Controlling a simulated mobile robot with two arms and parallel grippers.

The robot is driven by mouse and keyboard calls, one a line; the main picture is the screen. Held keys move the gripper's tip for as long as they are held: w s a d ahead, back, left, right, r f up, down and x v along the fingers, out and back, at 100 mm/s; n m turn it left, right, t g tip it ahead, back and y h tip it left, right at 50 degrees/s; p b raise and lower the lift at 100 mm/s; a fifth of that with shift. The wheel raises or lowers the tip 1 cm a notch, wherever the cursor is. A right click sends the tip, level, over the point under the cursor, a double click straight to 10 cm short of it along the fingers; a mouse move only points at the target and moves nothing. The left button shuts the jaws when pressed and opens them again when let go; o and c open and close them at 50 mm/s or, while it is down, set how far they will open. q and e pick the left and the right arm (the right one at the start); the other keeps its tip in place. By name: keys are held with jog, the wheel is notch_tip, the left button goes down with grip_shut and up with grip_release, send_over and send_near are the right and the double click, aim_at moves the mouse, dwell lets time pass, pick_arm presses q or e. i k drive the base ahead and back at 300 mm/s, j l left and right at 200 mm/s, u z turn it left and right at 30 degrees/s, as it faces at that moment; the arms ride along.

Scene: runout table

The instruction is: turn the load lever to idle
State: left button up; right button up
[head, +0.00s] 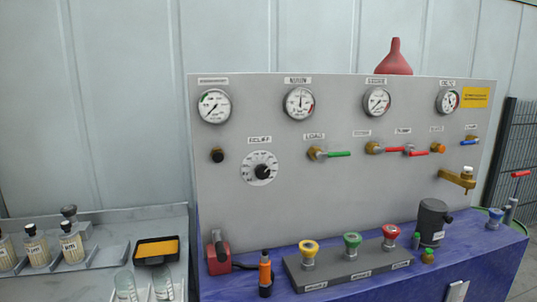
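A lever with a green handle (339,154) sticks out to the right from a brass fitting on the grey panel (355,220). The small label (313,136) above it seems to read LOAD, but the print is blurred. The handle lies about level. I cannot make out an idle mark beside it. Neither of my grippers shows in the head view.
Several round gauges (299,103) line the panel's top. A dial knob (260,168) is left of the green lever, and red-handled valves (393,150) are right of it. Coloured knobs (352,243) and a dark cylinder (432,221) stand on the blue table (480,255) in front.

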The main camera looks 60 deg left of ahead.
aim_at(318, 154)
jog(key=u, duration=1.4)
